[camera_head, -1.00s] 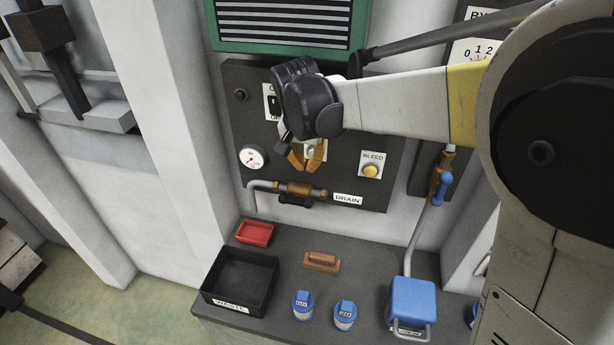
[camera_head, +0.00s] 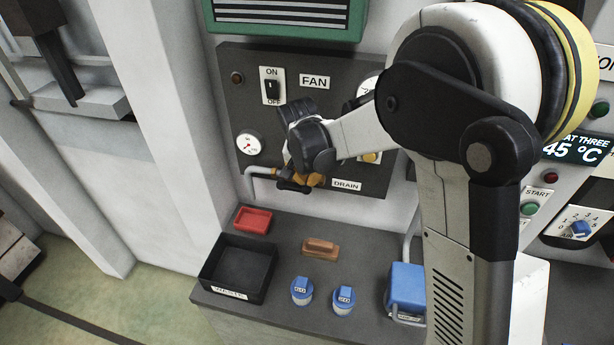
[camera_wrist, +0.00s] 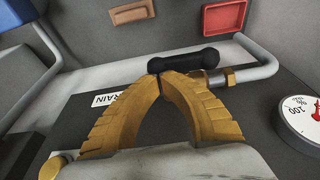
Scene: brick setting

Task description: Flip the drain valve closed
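The drain valve has a black handle (camera_wrist: 183,61) and a brass body (camera_wrist: 226,76) on a grey pipe. The handle lies roughly along the pipe line. In the head view the black handle (camera_head: 293,187) shows just below my fingers. The DRAIN label (camera_head: 346,185) is right of the valve. My gripper (camera_wrist: 158,76) has tan fingers whose tips meet, with nothing seen between them. The tips are at the handle's left end in the wrist view; whether they touch it is unclear. The fingers hide much of the valve body.
The dark panel also holds a gauge (camera_head: 249,144), a FAN switch (camera_head: 272,90) and a yellow bleed button (camera_head: 370,157), partly behind my arm. Below, a bench carries a red tray (camera_head: 253,220), a black bin (camera_head: 238,268), a brown block (camera_head: 320,248) and blue-lidded jars (camera_head: 302,290).

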